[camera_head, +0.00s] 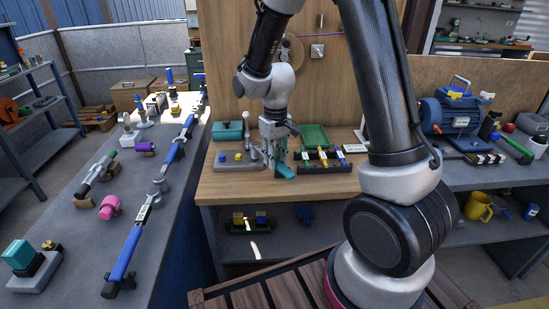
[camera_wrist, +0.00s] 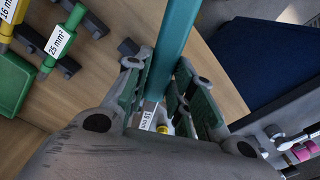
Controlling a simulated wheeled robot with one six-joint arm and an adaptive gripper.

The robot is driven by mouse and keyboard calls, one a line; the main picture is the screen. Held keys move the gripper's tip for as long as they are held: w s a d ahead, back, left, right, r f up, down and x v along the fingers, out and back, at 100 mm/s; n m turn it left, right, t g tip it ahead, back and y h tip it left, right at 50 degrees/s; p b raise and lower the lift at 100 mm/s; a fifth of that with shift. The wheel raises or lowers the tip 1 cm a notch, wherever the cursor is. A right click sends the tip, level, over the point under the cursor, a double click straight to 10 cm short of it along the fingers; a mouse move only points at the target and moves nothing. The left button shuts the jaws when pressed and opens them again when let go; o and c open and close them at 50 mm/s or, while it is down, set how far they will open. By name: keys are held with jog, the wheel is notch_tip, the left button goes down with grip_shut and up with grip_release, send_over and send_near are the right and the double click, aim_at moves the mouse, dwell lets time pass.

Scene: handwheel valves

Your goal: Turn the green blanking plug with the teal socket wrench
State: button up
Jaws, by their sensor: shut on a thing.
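My gripper (camera_head: 277,150) points down over the wooden worktop, in front of the tool rack. In the wrist view my gripper (camera_wrist: 162,75) is shut on the teal socket wrench (camera_wrist: 174,38), whose teal shaft runs between the green-padded fingers. In the head view the wrench (camera_head: 285,171) shows as a short teal piece below the fingers. A small green piece (camera_head: 112,154) tops a fitting on the left bench; I cannot tell whether it is the green blanking plug.
A black rack (camera_head: 322,165) holds green, yellow and blue handled tools right of my gripper. A green tray (camera_head: 314,137) lies behind it. A grey plate with knobs (camera_head: 238,161) stands left. The left bench (camera_head: 177,248) carries long blue wrenches and several fittings.

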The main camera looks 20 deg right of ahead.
grip_shut()
jog(key=shift+r, duration=0.4)
dwell(0.5)
jog(key=shift+w+d+n, duration=0.1)
jog(key=shift+d+n, duration=0.3)
jog(key=shift+d, duration=0.05)
jog(key=shift+r, duration=0.35)
dwell(0.6)
